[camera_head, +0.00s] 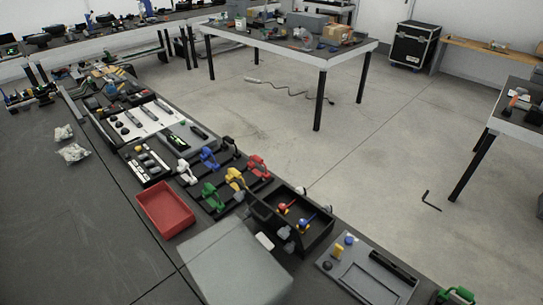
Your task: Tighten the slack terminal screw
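A black open-topped box (262,216) stands on the long dark workbench, right of centre. Inside it are a red-topped part (283,208) and a blue-topped part (303,220), both with some yellow; these may be terminals, but I cannot tell. No single screw can be made out at this size, so I cannot see which one is slack. Neither of my grippers shows in the head view.
A red tray (165,208) lies left of several coloured clamp-like parts (209,194). A large grey block (236,268) stands in front, and a grey panel (367,272) lies at right. The dark left surface (60,220) is mostly clear.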

